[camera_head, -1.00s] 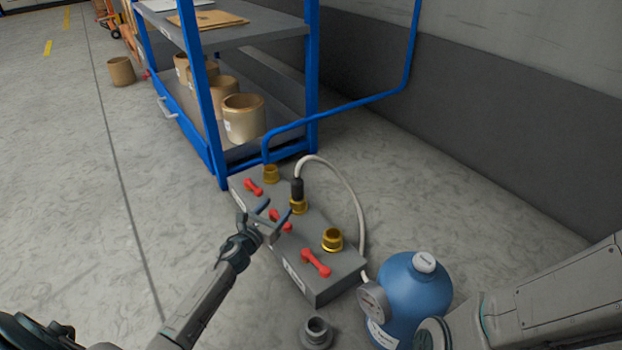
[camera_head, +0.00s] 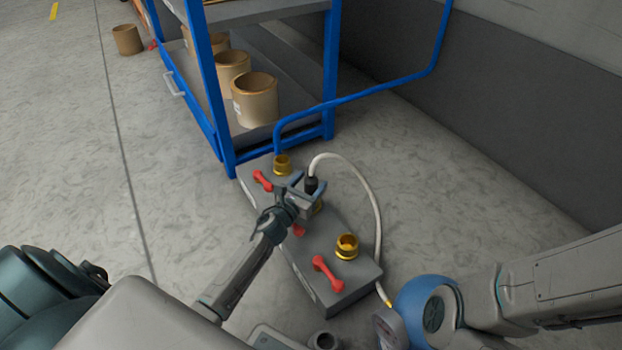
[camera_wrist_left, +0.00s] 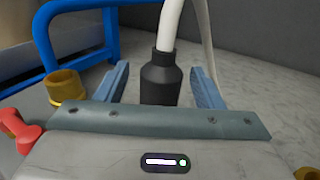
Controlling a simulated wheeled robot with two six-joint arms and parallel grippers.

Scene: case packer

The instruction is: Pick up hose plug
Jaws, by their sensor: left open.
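The hose plug (camera_head: 312,185) is a black cylinder on the end of a pale hose (camera_head: 366,184). It stands upright at the middle brass fitting (camera_head: 319,208) of a grey manifold block (camera_head: 318,237). My left gripper (camera_head: 307,187) is open with its fingers on either side of the plug. In the left wrist view the black plug (camera_wrist_left: 160,78) stands between the two blue fingers, with a visible gap on each side. The plug's lower end is hidden behind the gripper body there. My right arm comes in from the right, but its gripper fingers do not show.
Red handles (camera_head: 328,273) and other brass fittings (camera_head: 347,247) sit on the block. A blue gas bottle (camera_head: 423,300) stands at the lower right, partly behind my right arm. A blue-framed shelf (camera_head: 330,75) with cardboard tubes (camera_head: 255,100) stands behind.

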